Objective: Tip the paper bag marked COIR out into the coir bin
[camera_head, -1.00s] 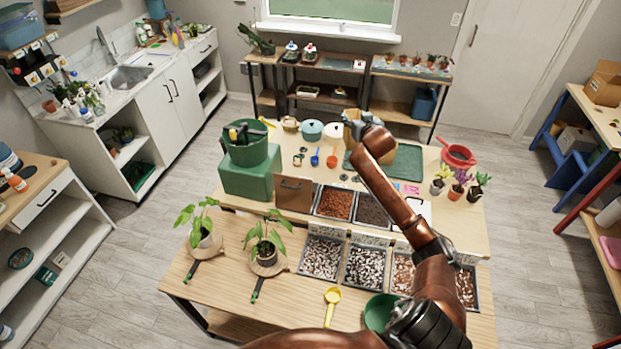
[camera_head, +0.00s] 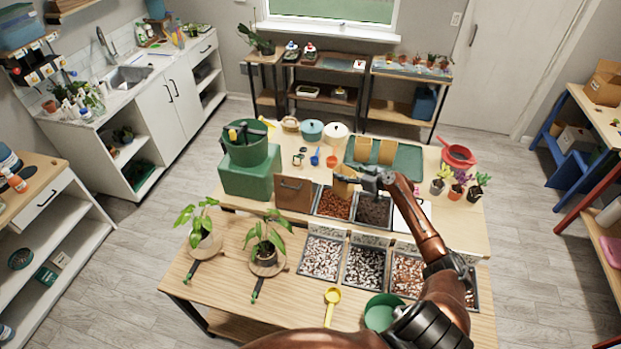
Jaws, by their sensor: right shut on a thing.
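My right gripper (camera_head: 362,179) is shut on a tan paper bag (camera_head: 344,183). The bag is low above the back right part of a bin of reddish-brown loose material (camera_head: 333,204), close to the neighbouring bin of dark material (camera_head: 373,211). The gripper partly covers the bag, and I cannot read any marking on it. I cannot tell whether anything is pouring out. My left gripper is not in view.
A green box (camera_head: 250,180) carrying a green pot stands left of the bins. Bins of pale and dark chips (camera_head: 322,258) line the front, beside a yellow scoop (camera_head: 332,297) and a green bowl (camera_head: 381,311). A red pan (camera_head: 459,156) and small plants are at right.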

